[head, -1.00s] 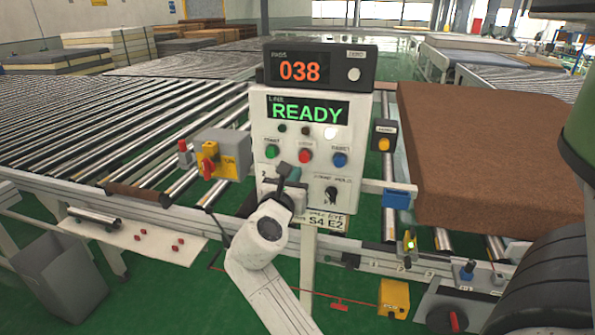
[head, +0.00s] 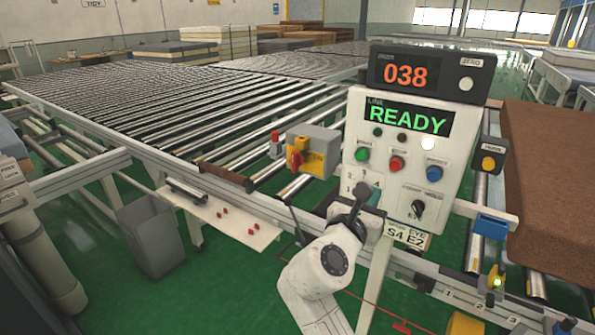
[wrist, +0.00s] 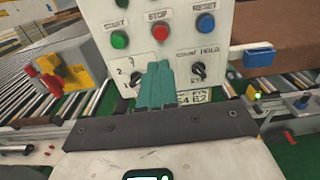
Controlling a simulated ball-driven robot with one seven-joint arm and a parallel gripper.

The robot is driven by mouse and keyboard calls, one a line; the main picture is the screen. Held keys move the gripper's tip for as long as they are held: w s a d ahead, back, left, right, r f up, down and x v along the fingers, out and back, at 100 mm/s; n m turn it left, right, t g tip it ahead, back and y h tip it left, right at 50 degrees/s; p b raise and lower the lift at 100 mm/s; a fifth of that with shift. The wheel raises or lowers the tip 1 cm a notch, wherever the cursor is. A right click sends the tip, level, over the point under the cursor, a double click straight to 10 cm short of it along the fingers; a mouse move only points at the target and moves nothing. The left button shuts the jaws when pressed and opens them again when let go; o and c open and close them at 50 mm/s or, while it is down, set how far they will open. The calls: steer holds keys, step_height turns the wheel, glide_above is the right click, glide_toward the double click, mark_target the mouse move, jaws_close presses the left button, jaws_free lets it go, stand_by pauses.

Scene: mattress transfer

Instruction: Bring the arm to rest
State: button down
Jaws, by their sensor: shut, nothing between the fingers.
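My gripper (head: 369,194) is at the lower front of the white control panel (head: 345,150), near its rotary selectors; its teal fingers also show in the wrist view (wrist: 158,84), closed together and empty. The fingers hide part of the panel between the left numbered selector and the right black knob (head: 417,209). I cannot tell whether the fingertips touch the panel. My white arm (head: 315,275) reaches up from the bottom of the head view. The panel screen (head: 409,116) reads READY, and the counter (head: 405,75) above reads 038.
Left of the panel is a grey and yellow switch box (head: 312,150) with a red handle. A roller conveyor (head: 180,110) fills the left. A brown mattress (head: 545,180) lies at the right.

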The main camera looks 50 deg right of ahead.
steer(key=s+a+f+m+t+y, duration=0.1)
steer(key=a+f+m+y, duration=0.35)
steer(key=f, duration=0.45)
steer(key=s+a+f+m+t+y, duration=0.1)
steer(key=a+f+m+y, duration=0.3)
steer(key=f, duration=0.6)
steer(key=s+a+f+m+g+y, duration=0.2)
steer(key=s+a+f+m+y, duration=0.7)
steer(key=a, duration=0.6)
step_height(320, 180, down, 4)
steer(key=shift+s+r+m, duration=0.15)
steer(key=shift+s+m, duration=0.4)
steer(key=shift+m, duration=0.4)
steer(key=shift+a, duration=0.1)
